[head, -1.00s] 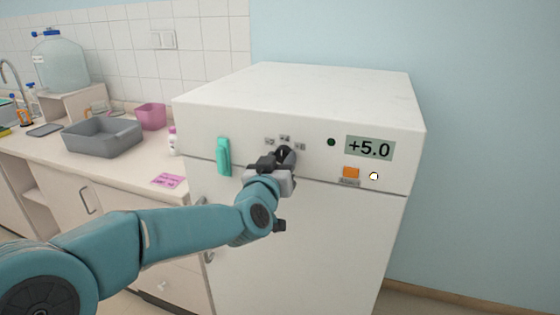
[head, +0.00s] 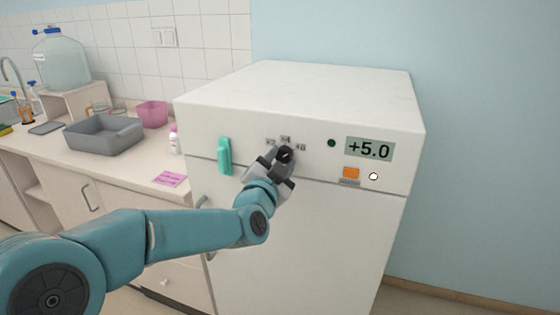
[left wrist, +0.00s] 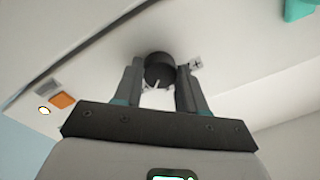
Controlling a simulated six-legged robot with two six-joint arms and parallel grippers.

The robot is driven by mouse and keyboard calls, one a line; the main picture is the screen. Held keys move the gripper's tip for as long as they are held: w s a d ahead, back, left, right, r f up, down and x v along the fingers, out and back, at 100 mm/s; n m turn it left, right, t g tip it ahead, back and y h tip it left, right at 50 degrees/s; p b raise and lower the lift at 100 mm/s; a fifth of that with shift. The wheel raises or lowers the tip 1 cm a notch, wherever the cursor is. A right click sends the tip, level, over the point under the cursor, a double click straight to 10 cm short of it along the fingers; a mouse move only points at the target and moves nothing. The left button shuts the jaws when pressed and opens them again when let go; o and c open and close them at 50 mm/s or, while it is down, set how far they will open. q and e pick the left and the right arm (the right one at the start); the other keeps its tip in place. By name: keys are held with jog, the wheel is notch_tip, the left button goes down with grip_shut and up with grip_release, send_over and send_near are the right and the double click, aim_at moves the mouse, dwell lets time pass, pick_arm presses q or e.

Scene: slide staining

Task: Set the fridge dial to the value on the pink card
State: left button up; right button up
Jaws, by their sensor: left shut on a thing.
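The white fridge (head: 300,95) stands in the middle of the head view, with a display (head: 369,149) reading +5.0. My left gripper (head: 280,158) is at the fridge's front panel, shut on the black dial (head: 286,153). In the left wrist view the dial (left wrist: 159,68) sits between the two fingers, with a pale mark on its face. Small labels (head: 285,139) surround the dial's top; they are too small to read surely. The pink card (head: 170,179) lies on the counter's front edge; its writing is too small to read. My right gripper is not in view.
A teal handle (head: 224,156) is left of the dial. An orange button (head: 351,173), a white round knob (head: 373,176) and a dark round spot (head: 331,143) are right of it. A grey basin (head: 103,137) and pink tub (head: 152,114) stand on the counter.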

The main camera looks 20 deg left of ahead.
pick_arm(q)
jog(key=shift+m, duration=1.1)
jog(key=o, duration=1.1)
jog(key=shift+c, duration=0.2)
jog(key=s+b, duration=0.2)
jog(key=s, duration=1.4)
jog(key=shift+s+f, duration=0.2)
jog(key=shift+f, duration=0.25)
jog(key=shift+a, duration=0.1)
